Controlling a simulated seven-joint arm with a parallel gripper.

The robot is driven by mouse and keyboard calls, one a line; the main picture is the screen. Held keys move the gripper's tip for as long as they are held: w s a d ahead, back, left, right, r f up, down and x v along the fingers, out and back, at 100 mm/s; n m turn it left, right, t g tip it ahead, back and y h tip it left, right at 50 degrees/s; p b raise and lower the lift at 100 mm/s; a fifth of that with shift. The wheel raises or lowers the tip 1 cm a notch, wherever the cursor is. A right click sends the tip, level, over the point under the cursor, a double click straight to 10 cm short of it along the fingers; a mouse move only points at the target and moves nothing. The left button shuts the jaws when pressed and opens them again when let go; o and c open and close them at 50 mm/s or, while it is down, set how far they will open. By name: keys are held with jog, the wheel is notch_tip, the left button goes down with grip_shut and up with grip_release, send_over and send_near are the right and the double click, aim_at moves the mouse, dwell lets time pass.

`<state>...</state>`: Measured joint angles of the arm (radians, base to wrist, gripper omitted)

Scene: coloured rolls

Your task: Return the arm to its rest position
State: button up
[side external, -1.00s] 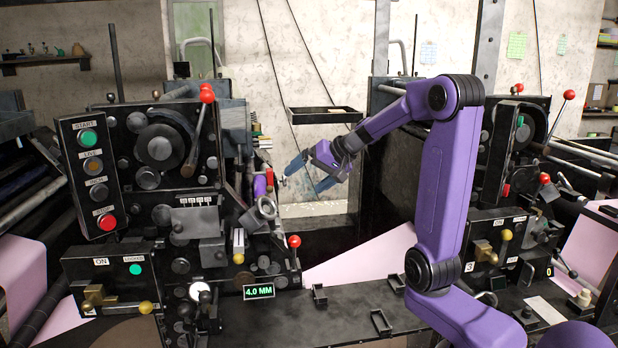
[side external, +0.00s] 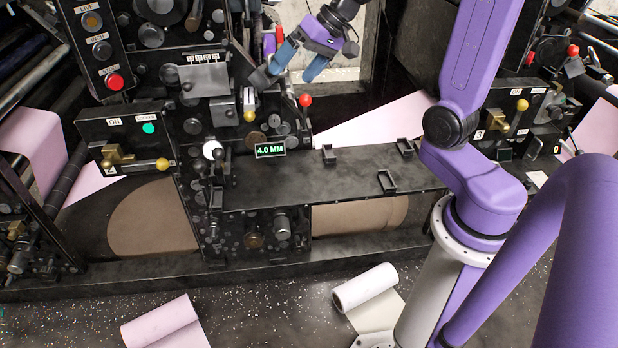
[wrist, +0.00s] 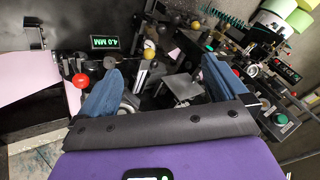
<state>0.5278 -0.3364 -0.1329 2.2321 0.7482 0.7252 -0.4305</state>
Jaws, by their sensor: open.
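My gripper (side external: 299,62) has blue fingers held apart with nothing between them. In the side external view it hangs at the top centre, in front of the black machine and above the dark ledge (side external: 280,185). In the wrist view my gripper (wrist: 160,90) shows both blue fingers spread wide, with machine knobs and levers beyond them. My purple arm rises at the right and its upper links run out of the picture at the top.
A red-knobbed lever (side external: 305,100) stands close below my gripper. The display (side external: 270,149) reads 4.0 MM. Pink paper (side external: 380,120) runs behind the ledge. A pink roll (side external: 160,322) and a white roll (side external: 365,288) lie on the speckled floor.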

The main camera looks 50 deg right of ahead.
jog(key=s+a+f+n+g, duration=0.2)
jog(key=s+a+n+g, duration=0.15)
jog(key=s+a, duration=0.25)
jog(key=s+a+f+n+g+h, duration=0.1)
jog(key=s+f+n+h, duration=0.1)
jog(key=s+n, duration=0.4)
jog(key=s+a+f+n+g+h, duration=0.1)
jog(key=s+n, duration=0.5)
jog(key=s, duration=0.9)
notch_tip(320, 180, down, 2)
jog(key=shift+s+a+h, duration=0.3)
jog(key=shift+a+h, duration=0.2)
jog(key=shift+a, duration=0.1)
dwell(0.7)
